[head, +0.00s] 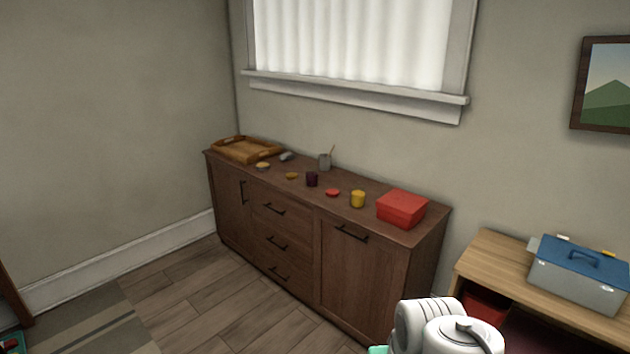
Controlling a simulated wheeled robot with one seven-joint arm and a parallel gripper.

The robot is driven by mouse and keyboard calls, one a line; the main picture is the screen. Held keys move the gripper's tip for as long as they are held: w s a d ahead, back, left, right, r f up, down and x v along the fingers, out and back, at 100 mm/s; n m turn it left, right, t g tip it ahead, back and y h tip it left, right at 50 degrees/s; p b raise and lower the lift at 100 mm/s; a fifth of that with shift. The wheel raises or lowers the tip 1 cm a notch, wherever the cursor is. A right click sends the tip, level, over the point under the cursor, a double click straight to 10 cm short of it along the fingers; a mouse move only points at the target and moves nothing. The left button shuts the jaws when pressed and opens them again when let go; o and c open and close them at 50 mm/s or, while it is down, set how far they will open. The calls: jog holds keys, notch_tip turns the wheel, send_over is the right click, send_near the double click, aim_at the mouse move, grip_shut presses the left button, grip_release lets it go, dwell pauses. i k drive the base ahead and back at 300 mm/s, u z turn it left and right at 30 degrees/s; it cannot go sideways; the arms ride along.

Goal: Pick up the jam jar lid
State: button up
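A dark purple jar (312,179), which looks like a jam jar, stands on the brown sideboard (380,206) under the window. A small flat gold disc (291,175), like a lid, lies just left of it. A flat red disc (332,192), also like a lid, lies to its right, between it and a yellow jar (358,199). I cannot tell for sure which disc is the jam jar lid. White links of my arm show at the bottom right, well in front of the sideboard. My gripper is not in view.
The sideboard also holds a wooden tray (229,152), a tan round item (263,166), a grey item (286,156), a grey cup (324,162) and a red box (402,209). A lower wooden unit (481,251) with a blue-lidded toolbox (580,272) stands right. The floor (215,305) in front is clear.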

aim_at(329, 193)
jog(key=u, duration=0.55)
jog(key=i, duration=3.2)
jog(key=z, duration=0.3)
